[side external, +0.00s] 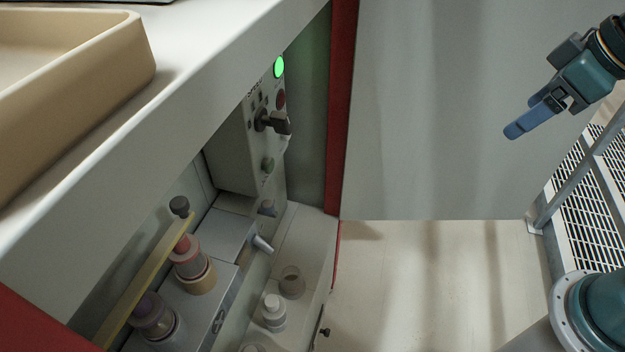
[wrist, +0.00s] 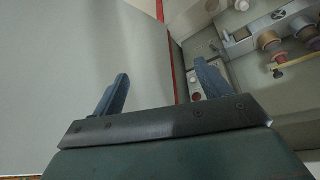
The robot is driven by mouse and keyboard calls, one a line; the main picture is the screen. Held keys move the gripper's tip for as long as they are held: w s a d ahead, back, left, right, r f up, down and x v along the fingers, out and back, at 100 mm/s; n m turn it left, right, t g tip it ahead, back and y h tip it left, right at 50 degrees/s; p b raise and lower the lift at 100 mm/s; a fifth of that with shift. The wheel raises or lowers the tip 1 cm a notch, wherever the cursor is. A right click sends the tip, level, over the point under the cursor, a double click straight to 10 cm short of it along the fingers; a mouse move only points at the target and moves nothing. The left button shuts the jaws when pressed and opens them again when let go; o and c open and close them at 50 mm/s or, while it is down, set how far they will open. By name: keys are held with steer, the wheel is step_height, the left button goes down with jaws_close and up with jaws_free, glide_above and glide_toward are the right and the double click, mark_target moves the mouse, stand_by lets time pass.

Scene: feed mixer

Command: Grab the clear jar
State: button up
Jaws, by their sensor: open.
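A small see-through jar (side external: 291,282) stands upright on the low ledge inside the open cabinet in the side view; it looks like the clear jar. A white bottle (side external: 273,312) stands just in front of it. My gripper (side external: 522,118) is at the upper right of the side view, well away from the jar and above the floor. In the wrist view my gripper (wrist: 160,84) has its two blue fingers spread apart, with nothing between them. I cannot make out the clear jar for sure in the wrist view.
A control panel (side external: 250,140) with a knob hangs above. A white countertop (side external: 190,120) overhangs the cabinet. A large grey panel (side external: 430,110) stands between cabinet and gripper in the picture.

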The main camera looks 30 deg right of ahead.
steer(key=w+a+f+n+g+y, duration=0.1)
steer(key=w+a+f+n, duration=0.15)
steer(key=w, duration=0.35)
steer(key=w+a+f+n, duration=0.2)
steer(key=w+a+f, duration=0.1)
steer(key=w+a, duration=0.15)
steer(key=n+g+y, duration=0.3)
steer(key=n+g, duration=0.1)
steer(key=n, duration=0.6)
glide_above(294, 272)
steer(key=d, duration=0.3)
step_height(294, 272, down, 35)
steer(key=shift+x, duration=3.7)
steer(key=shift+d+f, duration=0.15)
steer(key=shift+x, duration=2.45)
steer(key=shift+w+d+f, duration=0.1)
steer(key=shift+w+d, duration=0.05)
steer(key=shift+c, duration=0.3)
steer(key=c, duration=1.1)
